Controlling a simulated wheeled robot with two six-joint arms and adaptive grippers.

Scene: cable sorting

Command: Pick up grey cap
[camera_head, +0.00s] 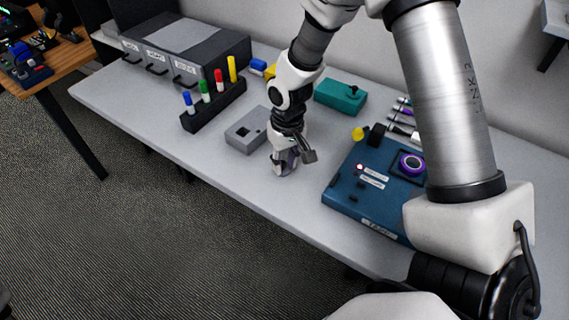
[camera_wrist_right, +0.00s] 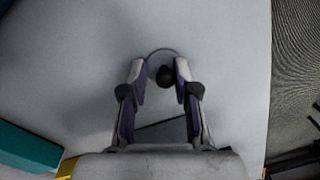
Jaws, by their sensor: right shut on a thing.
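My right gripper (camera_head: 284,168) points down at the white table, just right of a grey box. In the right wrist view its two purple-lined fingertips (camera_wrist_right: 160,70) are closed on the grey cap (camera_wrist_right: 161,53), a pale round piece with a dark knob (camera_wrist_right: 165,76) in its middle. The cap's grey almost blends with the tabletop, and the fingers cover its sides. In the head view the gripper hides the cap. I cannot tell whether it still touches the table. My left gripper is not in view.
The grey box (camera_head: 241,137) with a dark hole stands close left. A blue panel (camera_head: 343,194) with a purple round part (camera_head: 411,163) lies right. A marker rack (camera_head: 213,112), teal box (camera_head: 341,96) and drawer unit (camera_head: 180,68) stand behind. The table's front is clear.

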